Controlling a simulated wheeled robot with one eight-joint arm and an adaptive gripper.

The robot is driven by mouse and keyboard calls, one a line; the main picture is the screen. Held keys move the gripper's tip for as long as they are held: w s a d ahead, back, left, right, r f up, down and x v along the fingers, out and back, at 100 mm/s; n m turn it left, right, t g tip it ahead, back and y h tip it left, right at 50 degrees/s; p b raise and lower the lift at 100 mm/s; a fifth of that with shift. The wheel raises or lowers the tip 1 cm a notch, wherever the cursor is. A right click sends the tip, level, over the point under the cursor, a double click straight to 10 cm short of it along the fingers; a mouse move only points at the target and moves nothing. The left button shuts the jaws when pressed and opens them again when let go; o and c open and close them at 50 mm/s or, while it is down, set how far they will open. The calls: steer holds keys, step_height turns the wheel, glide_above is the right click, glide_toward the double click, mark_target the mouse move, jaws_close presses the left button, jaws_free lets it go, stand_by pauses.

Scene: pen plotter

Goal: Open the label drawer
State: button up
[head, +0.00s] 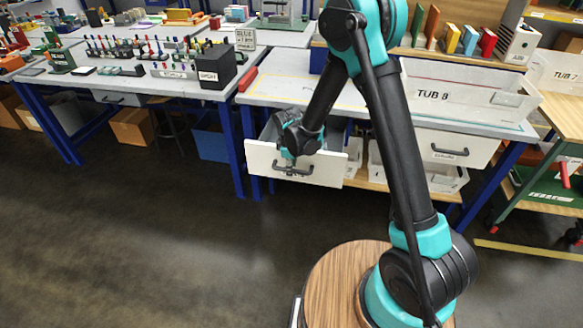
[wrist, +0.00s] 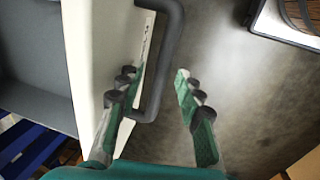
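A drawer with a white front (head: 333,170) stands pulled out from under the table at the picture's middle, and part of its grey inside shows. Its dark bar handle (head: 293,169) is on the outer face. In the wrist view the drawer front (wrist: 92,50) is at left, with the grey inside (wrist: 35,60) beyond it. My gripper (head: 288,155) is at the top of the front, over the handle. In the wrist view its fingers (wrist: 157,80) are apart, and the handle (wrist: 168,65) shows between them with gaps on both sides. Lettering on the front is too small to read.
A second white drawer front (head: 470,146) is at right under the same table, flush with it. A clear tub marked TUB 8 (head: 455,92) stands on the tabletop. The floor in front (head: 170,240) is clear.

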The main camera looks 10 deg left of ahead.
step_height(320, 180, up, 12)
steer(key=s, duration=0.2)
stand_by(0.4)
steer(key=shift+s+f, duration=0.1)
steer(key=s+d+r+m, duration=0.2)
steer(key=d+m, duration=0.2)
steer(key=d, duration=0.6)
steer(key=s+d+r+m, duration=0.3)
steer(key=d+m, duration=0.1)
steer(key=d, duration=0.6)
steer(key=s+d+f+m+t, duration=0.2)
steer(key=s+d+m, duration=0.7)
steer(key=s+d, duration=0.4)
steer(key=shift+s+d+f+m, duration=0.15)
steer(key=shift+d+m, duration=0.15)
steer(key=shift+d, duration=0.15)
